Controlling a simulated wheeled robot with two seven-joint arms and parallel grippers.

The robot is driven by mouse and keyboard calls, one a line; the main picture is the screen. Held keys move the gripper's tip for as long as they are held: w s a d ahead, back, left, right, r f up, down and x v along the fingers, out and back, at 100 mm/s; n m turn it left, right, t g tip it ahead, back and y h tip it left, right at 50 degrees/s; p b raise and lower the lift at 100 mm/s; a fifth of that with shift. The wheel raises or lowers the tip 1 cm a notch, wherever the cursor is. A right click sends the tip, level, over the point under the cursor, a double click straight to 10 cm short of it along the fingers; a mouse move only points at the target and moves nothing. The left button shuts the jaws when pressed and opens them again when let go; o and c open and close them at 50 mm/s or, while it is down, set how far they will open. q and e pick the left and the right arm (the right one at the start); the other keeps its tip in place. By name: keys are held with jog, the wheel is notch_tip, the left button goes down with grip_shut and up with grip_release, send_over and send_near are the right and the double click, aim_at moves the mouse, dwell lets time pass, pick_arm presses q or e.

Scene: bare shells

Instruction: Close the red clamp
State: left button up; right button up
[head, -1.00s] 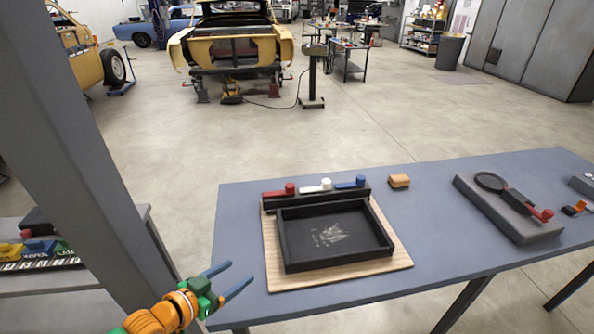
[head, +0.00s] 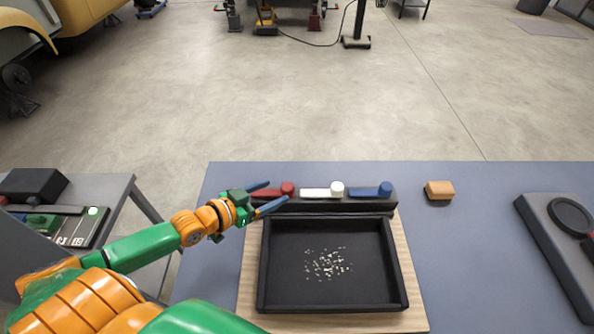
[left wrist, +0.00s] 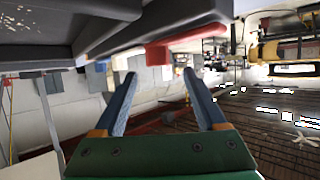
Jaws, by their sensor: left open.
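The red clamp (head: 288,188) is a red lever with a round knob, at the left end of a black bar behind a black tray. It lies flat along the bar, knob to the right. In the left wrist view the red clamp (left wrist: 158,54) shows just beyond and above the gap between the fingertips. My left gripper (head: 278,191) is open and empty, its two blue fingers close beside the red lever at its left end. In the left wrist view the open left gripper (left wrist: 160,76) shows no contact with it. My right gripper is not in view.
A white clamp (head: 337,188) and a blue clamp (head: 385,189) sit to the right on the same bar. The black tray (head: 262,268) holds pale crumbs and rests on a wooden board (head: 415,300). An orange block (head: 439,190) and a grey fixture (head: 553,245) lie farther right.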

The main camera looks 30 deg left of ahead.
aim_at(286, 187)
pick_arm(q)
jog(key=b+x, duration=0.1)
jog(key=x, duration=0.5)
jog(key=shift+s+d+b, duration=0.1)
jog(key=shift+b, duration=0.2)
jog(key=shift+c, duration=0.5)
jog(key=c, duration=1.1)
grip_shut()
